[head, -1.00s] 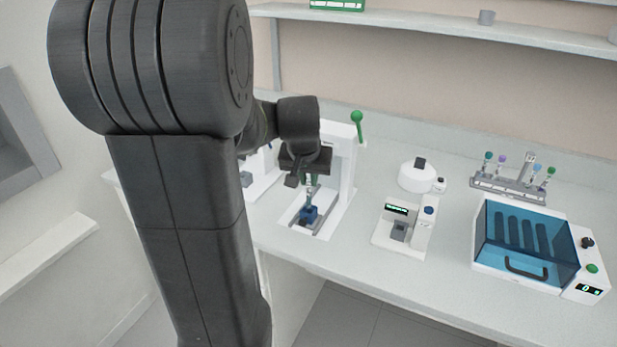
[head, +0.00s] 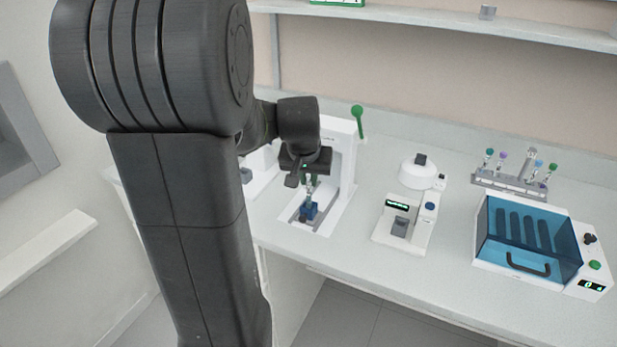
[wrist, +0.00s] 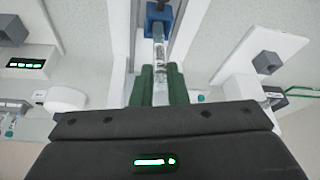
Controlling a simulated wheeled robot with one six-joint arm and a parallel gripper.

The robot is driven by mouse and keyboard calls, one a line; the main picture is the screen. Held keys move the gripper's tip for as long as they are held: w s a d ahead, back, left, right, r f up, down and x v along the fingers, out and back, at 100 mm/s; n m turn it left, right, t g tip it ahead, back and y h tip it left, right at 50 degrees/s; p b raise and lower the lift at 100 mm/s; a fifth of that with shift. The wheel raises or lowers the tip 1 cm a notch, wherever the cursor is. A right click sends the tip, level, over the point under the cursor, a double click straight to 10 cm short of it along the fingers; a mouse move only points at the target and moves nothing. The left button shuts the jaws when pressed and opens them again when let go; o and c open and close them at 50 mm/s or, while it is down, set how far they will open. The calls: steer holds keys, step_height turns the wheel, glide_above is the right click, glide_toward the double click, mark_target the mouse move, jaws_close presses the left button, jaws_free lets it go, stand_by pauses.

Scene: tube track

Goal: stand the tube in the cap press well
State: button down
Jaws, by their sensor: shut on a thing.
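The cap press (head: 343,168) is a white frame with a green-knobbed lever, standing on the bench beyond my arm. Its blue well block (head: 308,211) sits low on the press base, and it also shows at the top of the wrist view (wrist: 158,17). My gripper (wrist: 161,78) has green fingers shut on a clear tube (wrist: 160,50) with dark markings. In the wrist view the tube's far end meets the blue block; I cannot tell whether it is inside the well or just above it. In the head view my gripper (head: 312,183) is directly over the block.
A small white device with a green display (head: 403,222) stands right of the press, with a round white device (head: 420,174) behind it. Farther right are a tube rack (head: 508,181) and a blue-lidded machine (head: 527,240). Bare bench lies between them.

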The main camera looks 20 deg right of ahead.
steer(key=shift+f, duration=0.2)
steer(key=shift+f+b, duration=0.45)
steer(key=c, duration=1.3)
jaws_free()
steer(key=shift+c, duration=0.2)
steer(key=shift+r, duration=0.1)
steer(key=v, duration=1.3)
steer(key=shift+s+r, duration=0.15)
steer(key=shift+r, duration=0.15)
